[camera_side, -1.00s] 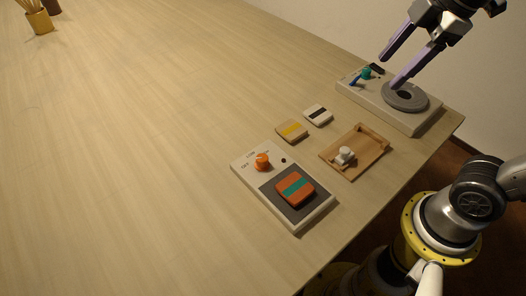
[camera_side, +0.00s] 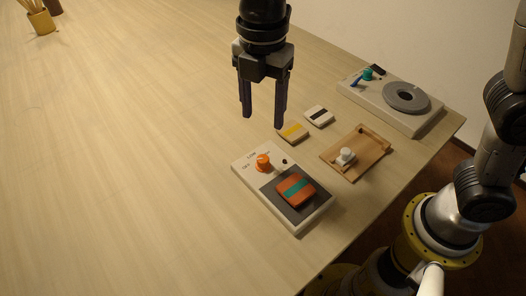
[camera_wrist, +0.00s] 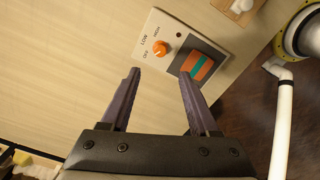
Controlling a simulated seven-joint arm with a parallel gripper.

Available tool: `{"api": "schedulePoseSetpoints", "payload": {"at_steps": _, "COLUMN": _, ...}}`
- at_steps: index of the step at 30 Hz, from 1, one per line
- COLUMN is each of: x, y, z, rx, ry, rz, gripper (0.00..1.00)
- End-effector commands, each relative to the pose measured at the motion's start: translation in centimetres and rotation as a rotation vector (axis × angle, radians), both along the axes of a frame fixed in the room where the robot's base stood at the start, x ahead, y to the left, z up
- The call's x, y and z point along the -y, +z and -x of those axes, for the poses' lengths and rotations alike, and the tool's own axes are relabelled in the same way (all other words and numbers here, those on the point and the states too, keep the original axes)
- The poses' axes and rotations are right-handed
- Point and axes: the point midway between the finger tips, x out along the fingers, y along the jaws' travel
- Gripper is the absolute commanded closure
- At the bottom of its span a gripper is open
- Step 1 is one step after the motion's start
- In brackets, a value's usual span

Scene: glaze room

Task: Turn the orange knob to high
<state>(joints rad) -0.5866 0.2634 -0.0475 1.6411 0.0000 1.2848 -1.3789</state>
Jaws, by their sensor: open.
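The orange knob (camera_side: 263,161) stands on a white control box (camera_side: 318,217) near the table's front edge. In the wrist view, the knob (camera_wrist: 160,48) sits beside the printed words OFF, LOW and HIGH on the box (camera_wrist: 150,29). I cannot tell for certain which word it points to. My gripper (camera_side: 262,120) points down, open and empty, above the table and behind the knob in the side view. In the wrist view, the knob shows beyond the gap between my fingertips (camera_wrist: 160,73), apart from both.
An orange tile with a teal stripe (camera_side: 296,189) lies on the box's dark pad. Yellow-striped (camera_side: 292,132) and black-striped (camera_side: 318,115) tiles lie behind it. A wooden tray (camera_side: 372,166) with a white knobbed piece (camera_side: 345,156) and a turntable unit (camera_side: 408,115) stand right.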

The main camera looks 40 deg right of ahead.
Motion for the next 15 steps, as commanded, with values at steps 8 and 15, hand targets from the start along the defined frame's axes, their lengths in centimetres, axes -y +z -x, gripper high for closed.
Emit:
{"api": "schedulePoseSetpoints", "payload": {"at_steps": 8, "x": 0.1, "y": -5.6, "z": 0.1, "rx": -0.005, "ry": -0.002, "rz": 0.003, "gripper": 0.39}}
{"api": "schedulePoseSetpoints", "payload": {"at_steps": 15, "x": 0.1, "y": -9.6, "z": 0.1, "rx": -0.003, "ry": -0.002, "rz": 0.002, "gripper": 0.39}}
